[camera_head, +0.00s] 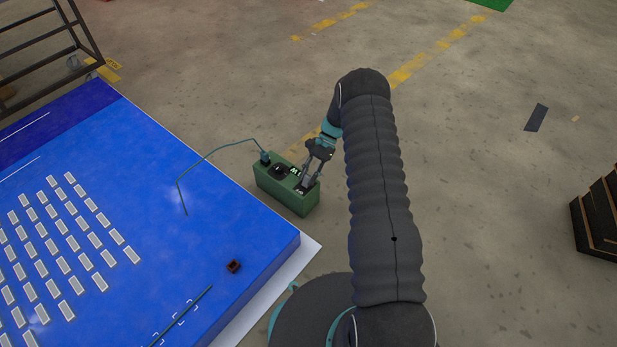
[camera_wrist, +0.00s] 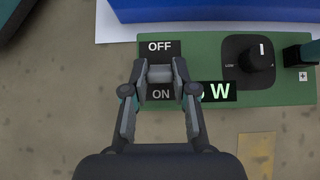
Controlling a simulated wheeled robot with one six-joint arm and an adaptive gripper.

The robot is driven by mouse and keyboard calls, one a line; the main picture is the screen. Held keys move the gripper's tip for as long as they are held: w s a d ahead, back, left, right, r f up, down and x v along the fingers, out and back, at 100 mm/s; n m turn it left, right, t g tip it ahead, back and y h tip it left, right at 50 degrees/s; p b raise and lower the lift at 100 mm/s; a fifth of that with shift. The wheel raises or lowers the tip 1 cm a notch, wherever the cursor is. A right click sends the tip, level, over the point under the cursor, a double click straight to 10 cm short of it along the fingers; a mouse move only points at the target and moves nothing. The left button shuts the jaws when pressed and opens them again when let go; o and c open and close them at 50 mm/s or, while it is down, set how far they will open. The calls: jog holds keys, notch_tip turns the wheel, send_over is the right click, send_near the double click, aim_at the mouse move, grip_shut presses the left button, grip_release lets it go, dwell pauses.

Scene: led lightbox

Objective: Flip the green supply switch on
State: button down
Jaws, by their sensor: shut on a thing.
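The green supply (camera_head: 283,196) stands at the right edge of the blue panel. It also fills the upper right of the wrist view (camera_wrist: 208,50). Its switch (camera_wrist: 160,74) is a grey piece between the OFF label above and the ON label below. My gripper (camera_head: 307,180) reaches down onto the right end of the supply. In the wrist view my gripper (camera_wrist: 160,77) has its fingertips shut on the switch from both sides. The fingers hide part of the switch, so its exact tilt is hard to tell. A black display shows a lit W, partly covered by a finger.
A black knob (camera_wrist: 256,57) sits on the supply right of the switch. A teal cable (camera_head: 213,151) runs from the supply's left end to the blue panel (camera_head: 200,240). A small dark block (camera_head: 233,266) lies on the panel. Dark stacked boxes (camera_head: 597,218) stand far right.

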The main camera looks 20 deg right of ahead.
jog(key=shift+w, duration=0.1)
jog(key=c, duration=0.9)
grip_release()
jog(key=v, duration=1.2)
